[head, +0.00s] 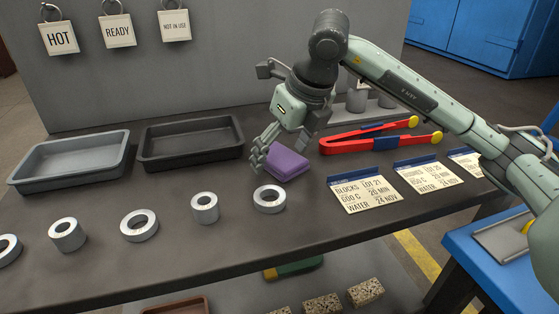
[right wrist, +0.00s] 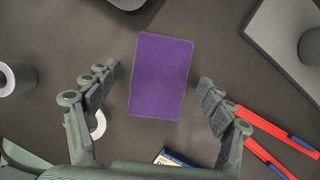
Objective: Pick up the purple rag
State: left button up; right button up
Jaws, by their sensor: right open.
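The purple rag (head: 287,163) lies on the dark workbench, a folded flat pad right of the dark tray. In the right wrist view the rag (right wrist: 160,76) is a purple rectangle between and just ahead of the two fingers. My right gripper (head: 277,158) is over the bench at the rag, with one finger near the rag's left side and the other behind it. In the right wrist view the gripper (right wrist: 152,92) is open and empty, its fingers apart on either side of the rag. My left gripper is not in view.
Red tongs (head: 370,139) lie right of the rag, near the right finger. A metal ring (head: 269,199) sits in front of it, with several more rings leftward. A dark tray (head: 190,143) and a grey tray (head: 70,160) stand left. Cards (head: 364,194) lie right.

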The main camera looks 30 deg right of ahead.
aim_at(281, 157)
jog(key=shift+c, duration=0.5)
jog(key=c, duration=1.2)
jog(key=shift+c, duration=0.2)
jog(key=shift+r+p, duration=0.4)
jog(key=shift+p, duration=0.15)
notch_tip(281, 157, up, 4)
jog(key=shift+w+r+b, duration=0.1)
jog(key=shift+b, duration=0.2)
jog(key=s+a+r, duration=0.1)
jog(key=a+r, duration=0.5)
jog(key=a, duration=0.5)
jog(key=shift+a+r, duration=0.2)
jog(key=shift+a, duration=0.15)
jog(key=shift+s, duration=0.1)
